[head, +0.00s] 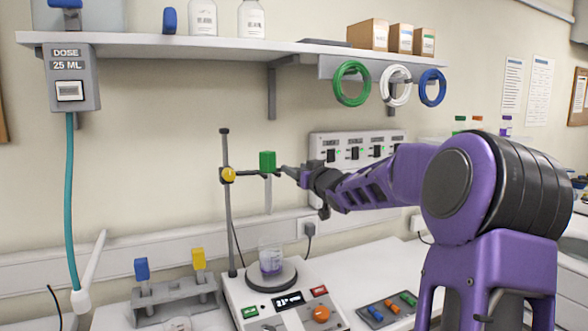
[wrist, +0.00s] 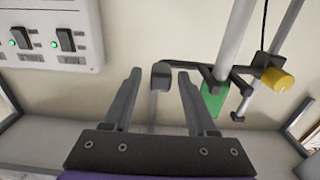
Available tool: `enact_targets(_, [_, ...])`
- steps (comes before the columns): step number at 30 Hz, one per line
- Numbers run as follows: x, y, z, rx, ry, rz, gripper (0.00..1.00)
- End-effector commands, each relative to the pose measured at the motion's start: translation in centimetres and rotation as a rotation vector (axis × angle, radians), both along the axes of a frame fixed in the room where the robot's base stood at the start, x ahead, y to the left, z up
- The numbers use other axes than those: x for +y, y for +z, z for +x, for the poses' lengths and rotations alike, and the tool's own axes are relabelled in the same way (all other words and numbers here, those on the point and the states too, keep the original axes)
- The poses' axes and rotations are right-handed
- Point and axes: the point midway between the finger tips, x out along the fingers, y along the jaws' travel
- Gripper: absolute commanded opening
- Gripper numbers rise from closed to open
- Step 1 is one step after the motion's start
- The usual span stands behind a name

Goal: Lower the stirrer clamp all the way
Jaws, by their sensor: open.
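The stirrer clamp (head: 248,173) is a dark arm on a grey upright rod (head: 228,215), with a yellow knob (head: 228,174) at the rod. It carries a green block (head: 267,162) with a pale shaft hanging below. The clamp is high on the rod, well above a beaker (head: 271,257). My gripper (head: 290,172) is just right of the green block. In the wrist view my gripper (wrist: 159,74) is open, with a dark tab (wrist: 160,76) between its fingertips; I cannot tell if they touch. The green block (wrist: 213,101) and yellow knob (wrist: 278,80) show to the right.
The beaker stands on a hotplate (head: 290,279) on the white bench. A rack (head: 172,302) with blue and yellow pieces is at left, and a grey tray (head: 391,308) at right. A switch panel (head: 352,147) is on the wall behind my arm. A shelf (head: 225,42) runs above.

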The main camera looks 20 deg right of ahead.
Motion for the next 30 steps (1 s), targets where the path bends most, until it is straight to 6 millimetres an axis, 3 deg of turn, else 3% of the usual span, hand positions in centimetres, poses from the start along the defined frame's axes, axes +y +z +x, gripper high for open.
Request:
enact_targets(6, [0.01, -0.01, 0.00, 0.000, 0.000, 0.000, 0.56])
enact_targets(15, [0.02, 0.00, 0.01, 0.000, 0.000, 0.000, 0.02])
enact_targets(30, [0.02, 0.03, 0.01, 0.000, 0.000, 0.000, 0.00])
